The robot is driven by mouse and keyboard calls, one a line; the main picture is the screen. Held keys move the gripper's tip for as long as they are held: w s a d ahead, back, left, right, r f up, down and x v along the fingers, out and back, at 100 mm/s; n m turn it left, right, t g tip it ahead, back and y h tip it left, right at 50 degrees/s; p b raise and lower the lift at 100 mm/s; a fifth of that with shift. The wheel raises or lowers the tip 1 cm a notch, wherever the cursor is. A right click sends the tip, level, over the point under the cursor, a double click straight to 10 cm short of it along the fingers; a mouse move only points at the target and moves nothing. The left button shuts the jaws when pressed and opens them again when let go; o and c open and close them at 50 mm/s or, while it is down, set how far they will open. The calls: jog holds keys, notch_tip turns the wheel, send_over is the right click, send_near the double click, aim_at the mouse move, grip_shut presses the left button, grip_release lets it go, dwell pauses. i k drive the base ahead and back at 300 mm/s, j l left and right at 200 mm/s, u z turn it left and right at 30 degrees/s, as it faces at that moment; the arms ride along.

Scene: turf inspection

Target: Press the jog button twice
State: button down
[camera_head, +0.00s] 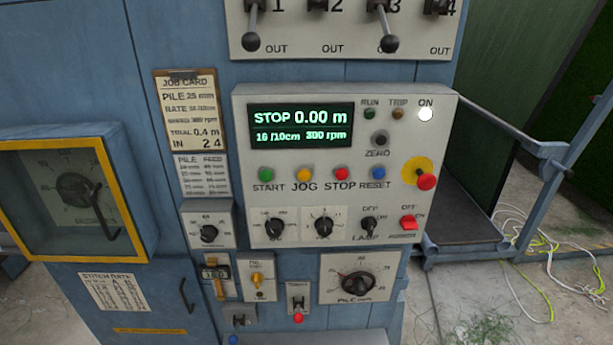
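The jog button (304,174) is a small yellow round button on the pale control panel (445,200), above the label JOG. A green START button (266,174) sits to its left, and a red STOP button (341,173) to its right. A blue RESET button (378,173) is further right. The ON lamp (425,114) is lit white. The RUN lamp (369,114) and TRIP lamp (398,114) look dark. My gripper is not in view.
A red mushroom button (426,181) on a yellow plate sticks out at the panel's right. Rotary knobs and a red switch (408,223) lie below the buttons. Levers (389,43) project above. A yellow-framed box (20,243) stands left; a rail (540,149) and loose cables (540,255) are right.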

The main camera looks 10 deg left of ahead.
aim_at(304, 174)
jog(key=k+j+z, duration=0.1)
jog(key=j, duration=0.3)
jog(key=j+z, duration=0.1)
jog(key=j, duration=0.3)
jog(key=k+j+z, duration=0.1)
jog(key=j, duration=0.3)
jog(key=k+j+z, duration=0.1)
jog(key=j, duration=0.25)
jog(key=k+j+z, duration=0.1)
jog(key=j, duration=0.3)
jog(key=k+j, duration=0.25)
jog(key=k+j+z, duration=0.15)
jog(key=j, duration=0.3)
